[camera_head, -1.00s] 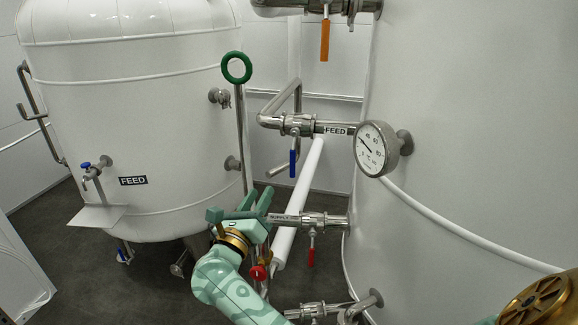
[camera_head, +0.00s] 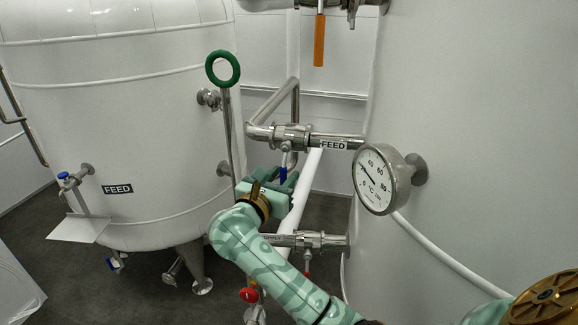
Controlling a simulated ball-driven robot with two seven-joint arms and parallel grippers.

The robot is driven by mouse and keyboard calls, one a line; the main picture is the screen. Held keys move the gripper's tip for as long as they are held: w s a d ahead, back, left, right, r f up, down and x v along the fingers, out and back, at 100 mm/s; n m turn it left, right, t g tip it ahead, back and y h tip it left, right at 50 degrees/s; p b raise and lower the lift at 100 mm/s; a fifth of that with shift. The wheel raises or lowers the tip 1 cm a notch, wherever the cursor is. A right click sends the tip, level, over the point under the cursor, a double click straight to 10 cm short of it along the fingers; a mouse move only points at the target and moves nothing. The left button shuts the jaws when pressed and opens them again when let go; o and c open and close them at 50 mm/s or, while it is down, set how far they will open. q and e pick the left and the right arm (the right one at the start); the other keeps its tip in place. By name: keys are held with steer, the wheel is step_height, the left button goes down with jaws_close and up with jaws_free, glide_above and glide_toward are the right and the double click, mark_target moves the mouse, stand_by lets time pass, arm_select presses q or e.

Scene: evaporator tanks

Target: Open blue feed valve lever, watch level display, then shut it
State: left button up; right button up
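The blue feed valve lever (camera_head: 283,174) hangs down from a steel valve (camera_head: 291,137) on the pipe with the FEED label (camera_head: 333,145). Its lower part is hidden behind my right gripper (camera_head: 284,182). The mint-green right gripper is right at the lever, seen from behind. I cannot tell whether its fingers touch the lever or how far apart they are. My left gripper is not in view. I make out no level display.
A round dial gauge (camera_head: 378,180) juts from the right tank (camera_head: 470,130). An orange lever (camera_head: 319,40) hangs above and a red lever (camera_head: 308,264) below. A rod with a green ring (camera_head: 222,69) stands before the left tank (camera_head: 125,130).

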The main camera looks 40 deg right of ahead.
steer(key=shift+w+d, duration=0.15)
steer(key=shift+d, duration=0.2)
jaws_close()
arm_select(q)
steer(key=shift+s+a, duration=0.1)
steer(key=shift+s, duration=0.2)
arm_select(e)
steer(key=shift+a, duration=0.1)
